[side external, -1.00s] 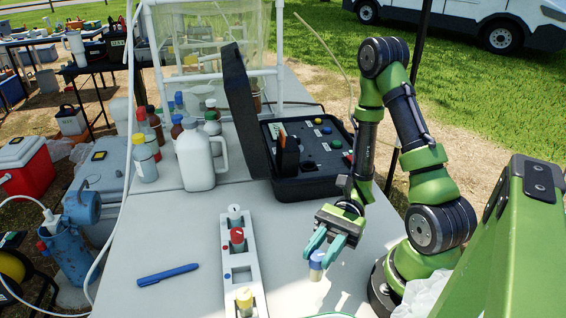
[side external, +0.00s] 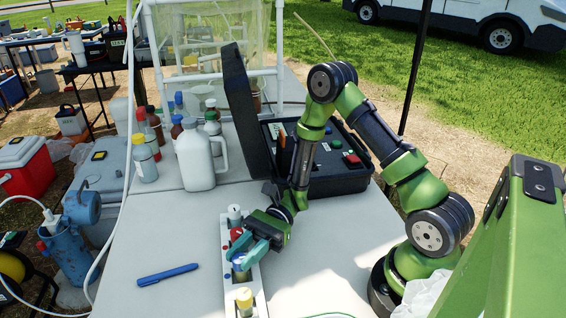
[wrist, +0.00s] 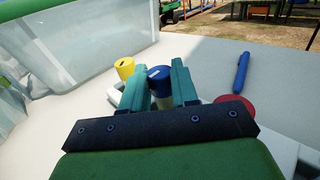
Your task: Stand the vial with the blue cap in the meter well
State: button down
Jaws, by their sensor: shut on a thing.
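My gripper (side external: 246,252) is shut on the vial with the blue cap (side external: 239,262), over the middle of a long white holder (side external: 260,296). In the wrist view the blue cap (wrist: 159,74) sits between the two teal fingers (wrist: 160,88), and the vial looks roughly upright. I cannot tell whether its bottom is inside the holder's opening or just above it. The holder also carries vials with a white cap (side external: 234,212), a red cap (side external: 236,234) and a yellow cap (side external: 244,298). A black case with an instrument panel (side external: 335,165) stands open behind; no well is clearly identifiable there.
A blue pen (side external: 168,274) lies left of the holder. A white jug (side external: 196,158) and several bottles stand at the back left. The table right of the holder (side external: 320,255) is clear.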

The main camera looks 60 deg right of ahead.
jog(key=shift+f, duration=0.35)
jog(key=c, duration=0.9)
grip_release()
jog(key=shift+o, duration=0.2)
